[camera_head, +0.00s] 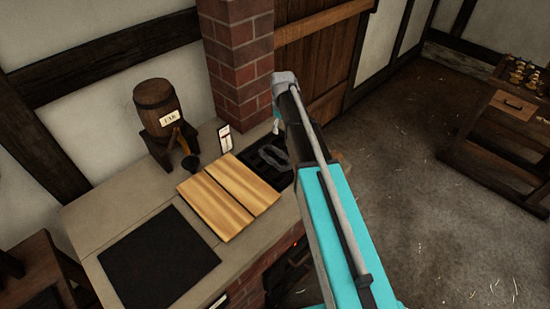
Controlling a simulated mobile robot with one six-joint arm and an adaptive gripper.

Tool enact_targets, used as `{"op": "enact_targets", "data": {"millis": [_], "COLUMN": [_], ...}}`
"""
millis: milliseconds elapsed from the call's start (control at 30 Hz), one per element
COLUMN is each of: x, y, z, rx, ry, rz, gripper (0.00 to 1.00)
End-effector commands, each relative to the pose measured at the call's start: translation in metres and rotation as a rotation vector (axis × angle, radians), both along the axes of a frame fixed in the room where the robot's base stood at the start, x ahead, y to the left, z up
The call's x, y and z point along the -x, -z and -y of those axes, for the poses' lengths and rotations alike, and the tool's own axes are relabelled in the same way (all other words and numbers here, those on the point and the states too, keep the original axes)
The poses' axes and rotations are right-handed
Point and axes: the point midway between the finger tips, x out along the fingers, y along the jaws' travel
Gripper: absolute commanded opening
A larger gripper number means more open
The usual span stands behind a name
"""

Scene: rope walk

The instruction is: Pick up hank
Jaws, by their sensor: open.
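I cannot pick out a hank with certainty. A grey, curved shape (271,155) lies at a black, slotted tray (257,171) on the stone counter, just left of my arm. It is too small and dark to tell whether it is a hank. My arm reaches up through the middle of the picture and covers the tray's right side. The jaws of my gripper cannot be made out; the far end of my arm shows only a grey joint in front of the brick pillar.
On the counter (85,213) are a small barrel (158,107) on a stand, a dark funnel-like cup (191,164), a small white gauge (225,138), two wooden boards (228,196) and a black square plate (159,261). A brick pillar (238,62) stands behind. A wooden table (505,135) is at right, beyond open floor.

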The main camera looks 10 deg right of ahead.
Motion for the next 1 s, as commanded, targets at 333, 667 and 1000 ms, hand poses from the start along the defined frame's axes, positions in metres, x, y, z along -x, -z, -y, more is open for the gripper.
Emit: {"op": "enact_targets", "data": {"millis": [333, 667, 1000], "x": [0.000, 0.000, 0.000], "y": [0.019, 0.045, 0.072], "z": [-0.001, -0.001, -0.002], "rx": [0.000, 0.000, 0.000], "ry": [0.000, 0.000, -0.001], "rz": [0.000, 0.000, 0.000], "gripper": [0.72, 0.72, 0.72]}}
